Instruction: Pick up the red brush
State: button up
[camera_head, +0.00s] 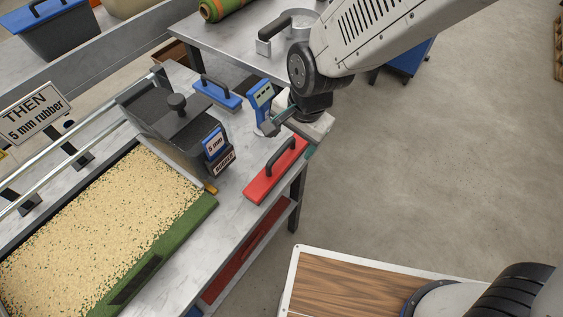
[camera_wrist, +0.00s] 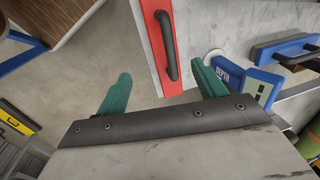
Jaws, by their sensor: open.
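The red brush (camera_head: 262,189) lies flat near the right edge of the grey worktable (camera_head: 231,209), with a dark arched handle along its top. My gripper (camera_head: 292,136) is by its far end, with that end partly hidden behind it. In the wrist view the red brush (camera_wrist: 151,24) runs from the top down toward the gap between the teal fingers. My gripper (camera_wrist: 162,88) is open there with nothing between its fingers. The brush is nearer the right finger. I cannot tell the height between fingers and brush.
A blue brush (camera_head: 220,97) and a blue depth gauge (camera_head: 261,100) stand close by on the table. A dark hopper (camera_head: 165,122) with a "5 mm rubber" label is left of the red brush, over a granule-filled green-edged bed (camera_head: 105,215).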

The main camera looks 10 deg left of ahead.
aim_at(281, 161)
jog(key=f, duration=0.3)
jog(key=a+f, duration=0.1)
jog(key=f, duration=0.2)
jog(key=a+f, duration=0.1)
jog(key=f, duration=0.1)
jog(key=shift+w+a+f, duration=0.25)
jog(key=shift+w+f, duration=0.05)
jog(key=shift+f, duration=0.1)
jog(key=c, duration=1.1)
